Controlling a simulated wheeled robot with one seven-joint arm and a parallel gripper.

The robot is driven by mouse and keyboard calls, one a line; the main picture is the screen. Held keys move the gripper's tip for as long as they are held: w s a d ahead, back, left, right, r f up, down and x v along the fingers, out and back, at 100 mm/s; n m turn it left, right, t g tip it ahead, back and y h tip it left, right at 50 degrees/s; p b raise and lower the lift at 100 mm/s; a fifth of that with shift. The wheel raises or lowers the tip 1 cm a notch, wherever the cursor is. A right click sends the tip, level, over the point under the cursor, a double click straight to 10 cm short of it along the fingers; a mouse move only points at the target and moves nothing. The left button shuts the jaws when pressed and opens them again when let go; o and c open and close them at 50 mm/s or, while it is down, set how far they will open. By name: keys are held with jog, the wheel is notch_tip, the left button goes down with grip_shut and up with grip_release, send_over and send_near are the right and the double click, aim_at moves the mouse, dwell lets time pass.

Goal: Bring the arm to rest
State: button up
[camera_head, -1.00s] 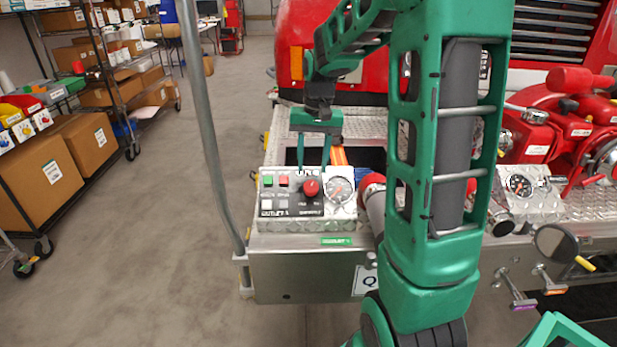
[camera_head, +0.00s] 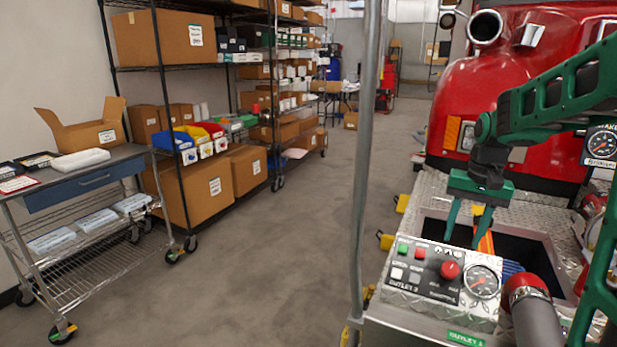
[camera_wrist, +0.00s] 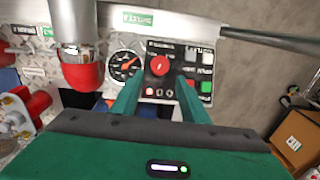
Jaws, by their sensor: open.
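My gripper (camera_head: 466,226) is green, with its two fingers apart and nothing between them. In the head view it hangs pointing down just behind the control panel (camera_head: 440,277). The panel has a red knob (camera_head: 450,270), a pressure gauge (camera_head: 482,282), and green, red and white buttons. In the wrist view my gripper (camera_wrist: 158,100) has its fingertips over the panel's edge near the red knob (camera_wrist: 160,66). I cannot tell whether the fingers touch the panel. My green arm enters from the right of the head view.
A grey vertical pole (camera_head: 362,170) stands left of the panel. A red-tipped hose pipe (camera_head: 528,300) is right of the gauge. The red truck (camera_head: 480,110) stands behind. A wire cart (camera_head: 85,190) and shelves with boxes (camera_head: 205,185) line the left. The floor between is clear.

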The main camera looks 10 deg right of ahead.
jog(key=s+a+f, duration=0.1)
jog(key=s+a, duration=0.1)
jog(key=s, duration=1.2)
jog(key=s+a+f, duration=0.2)
jog(key=s, duration=1.1)
jog(key=shift+s+f+n, duration=0.3)
jog(key=shift+s, duration=0.05)
jog(key=shift+w+d+f+g, duration=0.1)
jog(key=shift+w+f+g, duration=0.2)
jog(key=shift+w, duration=0.3)
dwell(0.5)
